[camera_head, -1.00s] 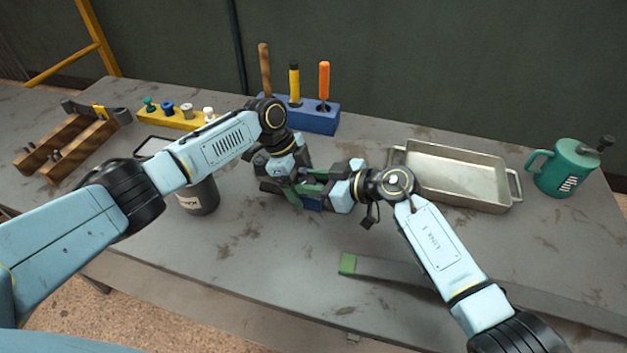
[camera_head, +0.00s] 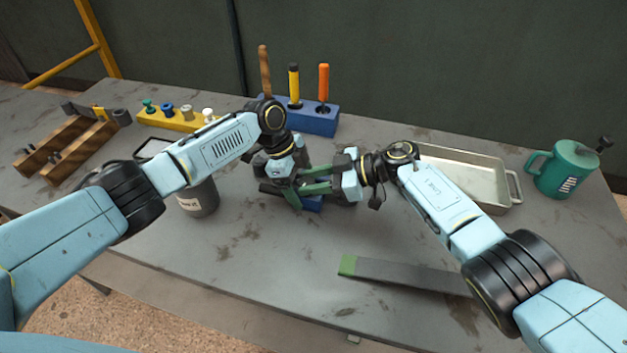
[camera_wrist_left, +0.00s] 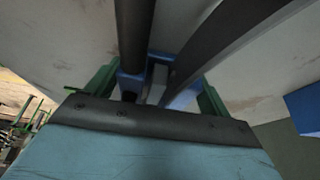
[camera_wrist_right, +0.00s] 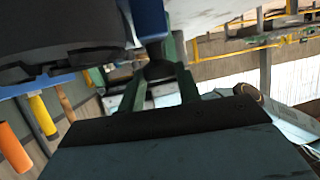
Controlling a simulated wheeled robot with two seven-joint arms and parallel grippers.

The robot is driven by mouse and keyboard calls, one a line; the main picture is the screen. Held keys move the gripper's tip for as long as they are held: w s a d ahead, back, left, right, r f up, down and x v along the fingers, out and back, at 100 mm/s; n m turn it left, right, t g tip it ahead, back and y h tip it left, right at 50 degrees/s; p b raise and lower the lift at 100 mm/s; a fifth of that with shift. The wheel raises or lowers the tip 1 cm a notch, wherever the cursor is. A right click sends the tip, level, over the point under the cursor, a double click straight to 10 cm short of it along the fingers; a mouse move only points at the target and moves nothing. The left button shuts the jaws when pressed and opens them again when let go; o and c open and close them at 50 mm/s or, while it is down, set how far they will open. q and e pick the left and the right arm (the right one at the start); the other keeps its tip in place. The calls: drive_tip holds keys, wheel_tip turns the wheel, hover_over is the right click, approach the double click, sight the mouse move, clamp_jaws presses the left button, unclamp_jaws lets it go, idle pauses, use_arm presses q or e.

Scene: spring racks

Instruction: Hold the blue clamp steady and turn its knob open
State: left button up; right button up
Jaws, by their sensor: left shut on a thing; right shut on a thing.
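The blue clamp (camera_head: 312,204) is on the workbench near the middle and is mostly hidden by my grippers. My left gripper (camera_head: 293,197) is shut on the clamp's blue body, which shows between its green fingers in the left wrist view (camera_wrist_left: 184,98). My right gripper (camera_head: 318,187) reaches in from the right with its green fingers shut on the clamp's dark knob (camera_wrist_right: 158,70). The clamp's blue part (camera_wrist_right: 150,18) is just beyond the knob in the right wrist view. How far the knob is turned cannot be told.
A blue block (camera_head: 318,120) with upright tools stands behind. A metal tray (camera_head: 512,186) and a green can (camera_head: 566,170) stand at right. A grey canister (camera_head: 198,196) is under my left arm. A green-ended grey bar (camera_head: 400,272) lies in front.

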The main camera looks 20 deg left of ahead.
drive_tip(key=shift+d+f+g, duration=0.15)
drive_tip(key=shift+g, duration=0.15)
drive_tip(key=o, duration=1)
drive_tip(key=shift+c, duration=0.2)
drive_tip(key=shift+w, duration=0.1)
drive_tip(key=v, duration=1.2)
drive_tip(key=shift+c, duration=0.2)
